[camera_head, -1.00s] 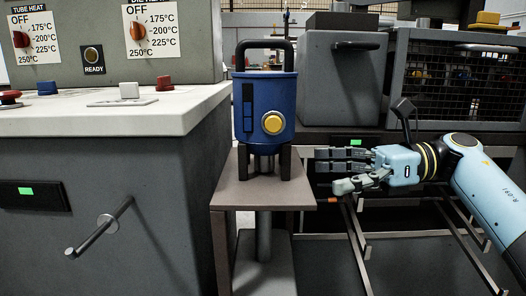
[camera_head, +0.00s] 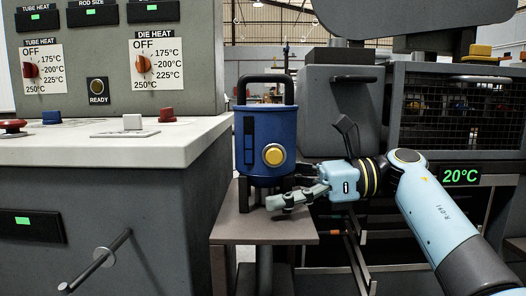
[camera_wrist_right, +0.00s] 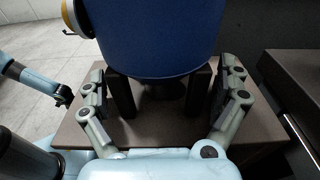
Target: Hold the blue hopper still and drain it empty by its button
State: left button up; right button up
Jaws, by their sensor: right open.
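The blue hopper (camera_head: 265,128) stands upright on a small brown stand (camera_head: 232,229), with a black handle on top and dark legs below. Its round yellow button (camera_head: 273,155) faces me; it also shows at the upper left of the right wrist view (camera_wrist_right: 69,18). My right gripper (camera_head: 280,198) is open at the hopper's lower part, reaching in from the right. In the right wrist view its fingers lie on either side of the hopper's legs. I cannot tell whether they touch. A light blue arm of mine with a small dark end (camera_wrist_right: 60,98) shows at the left there, its jaws unclear.
A grey machine with a white counter (camera_head: 120,150) stands close on the left, with a bar handle (camera_head: 97,262) jutting out. A mesh-fronted cabinet (camera_head: 460,108) and a 20°C display (camera_head: 461,176) stand right. Dark rails (camera_head: 357,250) lie low behind my right arm.

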jog(key=shift+a, duration=0.3)
jog(key=shift+c, duration=0.4)
jog(key=c, duration=0.6)
jog(key=shift+c, duration=0.2)
